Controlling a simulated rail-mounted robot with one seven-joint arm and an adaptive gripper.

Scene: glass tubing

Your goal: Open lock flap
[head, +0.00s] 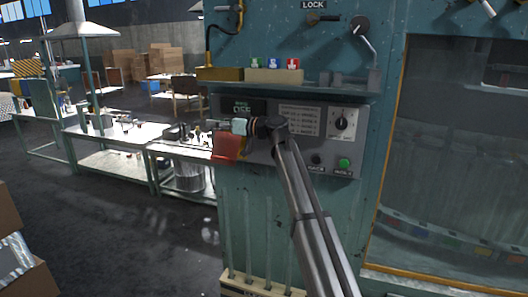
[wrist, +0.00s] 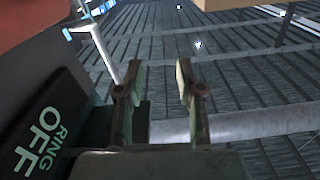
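A LOCK label (head: 313,5) sits at the top of the teal machine, with a dark lever (head: 322,18) below it and a grey crank-like handle (head: 362,38) to its right. A red flap-like piece (head: 227,147) sticks out at the left edge of the control panel. I cannot tell which part is the lock flap. My gripper (head: 240,127) is in front of the panel's left part, just above the red piece. In the wrist view my gripper (wrist: 158,80) has its two fingers apart with nothing between them. Whether it touches the red piece is unclear.
A RING OFF sign (wrist: 40,140) is close beside my gripper in the wrist view. A shelf (head: 300,87) with green, blue and red blocks juts out above the panel. A knob (head: 342,123) and green button (head: 344,164) are to the right. Worktables (head: 120,132) stand left.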

